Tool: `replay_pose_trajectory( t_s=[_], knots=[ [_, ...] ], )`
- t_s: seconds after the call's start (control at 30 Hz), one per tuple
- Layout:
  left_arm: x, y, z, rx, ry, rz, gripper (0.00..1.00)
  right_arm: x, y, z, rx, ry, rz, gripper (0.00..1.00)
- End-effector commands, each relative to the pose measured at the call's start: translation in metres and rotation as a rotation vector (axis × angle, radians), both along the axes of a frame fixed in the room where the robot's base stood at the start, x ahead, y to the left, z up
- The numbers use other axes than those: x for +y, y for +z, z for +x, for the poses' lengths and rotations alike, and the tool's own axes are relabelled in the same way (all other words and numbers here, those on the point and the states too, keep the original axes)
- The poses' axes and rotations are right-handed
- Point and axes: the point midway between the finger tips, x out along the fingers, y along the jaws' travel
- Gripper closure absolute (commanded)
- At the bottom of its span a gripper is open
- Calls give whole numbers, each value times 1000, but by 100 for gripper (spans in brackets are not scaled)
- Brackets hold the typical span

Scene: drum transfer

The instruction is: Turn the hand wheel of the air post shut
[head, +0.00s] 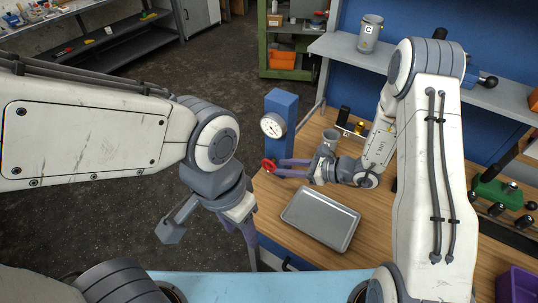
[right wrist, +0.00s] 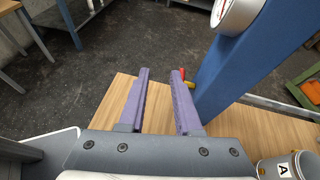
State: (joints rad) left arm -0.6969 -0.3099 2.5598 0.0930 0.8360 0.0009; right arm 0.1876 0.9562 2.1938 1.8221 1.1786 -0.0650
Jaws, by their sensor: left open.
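The air post is a blue column (head: 281,105) with a white round gauge (head: 272,125), standing at the left edge of the wooden bench. Its small red hand wheel (head: 268,165) sits low on the post. My right gripper (head: 279,168) is low over the bench with its purple fingers apart at the wheel. In the right wrist view, the red wheel (right wrist: 183,73) and its brass stem (right wrist: 189,85) show just right of the right fingertip, partly hidden by it. The gap between the fingers looks empty; I cannot tell whether they touch. My left gripper (head: 250,240) is open, pointing down left of the bench.
A grey tray (head: 321,219) lies on the bench in front of my right gripper. A grey canister marked A (right wrist: 283,167) stands near the post. A canister marked C (head: 369,34) stands on the shelf. A green fixture (head: 500,192) is at the right.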

Motion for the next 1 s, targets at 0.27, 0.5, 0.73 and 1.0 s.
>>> replay_pose_trajectory(
  t_s=[0.27, 0.5, 0.73, 1.0],
  knots=[
    [0, 10, 0, 0, 0, 0, 50, -24, -24, 25, 46, -178, 28, 68],
    [0, 24, 0, 0, 1, 0, 50, 10, -39, 46, 45, -172, 27, 68],
    [0, 34, 0, 0, 1, 0, 50, 38, -54, 65, 44, -173, 26, 68],
    [0, 36, 0, 0, 2, 0, 50, 49, -61, 73, 44, -175, 27, 68]
  ],
)
